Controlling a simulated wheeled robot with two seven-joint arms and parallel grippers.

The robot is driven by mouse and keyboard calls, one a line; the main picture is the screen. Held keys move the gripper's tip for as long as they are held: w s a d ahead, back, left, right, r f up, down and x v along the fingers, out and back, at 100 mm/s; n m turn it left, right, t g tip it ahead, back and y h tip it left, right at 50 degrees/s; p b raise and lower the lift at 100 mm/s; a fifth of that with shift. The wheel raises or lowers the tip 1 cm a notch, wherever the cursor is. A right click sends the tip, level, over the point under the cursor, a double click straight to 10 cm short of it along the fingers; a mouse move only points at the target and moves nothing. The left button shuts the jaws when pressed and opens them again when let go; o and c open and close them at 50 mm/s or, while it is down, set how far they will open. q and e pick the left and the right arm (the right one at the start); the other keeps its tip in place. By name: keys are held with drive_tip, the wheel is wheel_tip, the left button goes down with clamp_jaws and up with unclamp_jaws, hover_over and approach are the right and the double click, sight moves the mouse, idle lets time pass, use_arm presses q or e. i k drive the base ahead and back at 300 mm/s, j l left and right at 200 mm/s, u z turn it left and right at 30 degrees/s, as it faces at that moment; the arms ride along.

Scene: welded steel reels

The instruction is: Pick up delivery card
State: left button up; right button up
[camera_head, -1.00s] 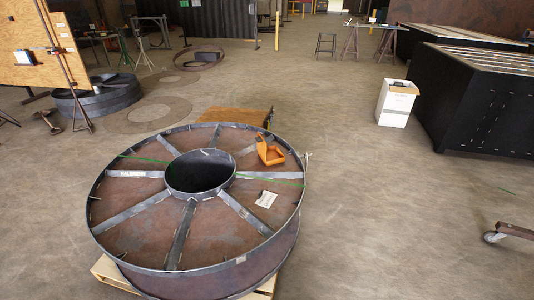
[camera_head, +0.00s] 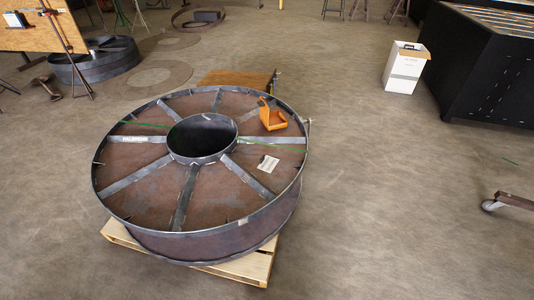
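A small white card (camera_head: 268,164) with faint print lies inside the large steel reel (camera_head: 152,222), in a compartment right of the hub. I take it to be the delivery card. The reel has a dark open hub (camera_head: 202,137) and several radial spokes, and it rests flat on a wooden pallet (camera_head: 245,266). An orange holder (camera_head: 272,117) sits in the compartment behind the card. Neither of my grippers shows in the head view.
A white box (camera_head: 405,70) stands on the floor at the back right, beside a large black crate (camera_head: 480,70). A caster-wheeled steel bar (camera_head: 508,201) lies at the right edge. Another reel (camera_head: 95,64) stands at the back left. The floor right of the pallet is clear.

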sight(268, 164)
drive_tip(key=i+l+u, duration=0.15)
drive_tip(key=l, duration=0.15)
drive_tip(key=i+l+u, duration=0.1)
drive_tip(key=l, duration=0.2)
drive_tip(key=i+l+u, duration=0.15)
drive_tip(key=l, duration=0.2)
drive_tip(key=i+l+u, duration=0.15)
drive_tip(key=l, duration=0.15)
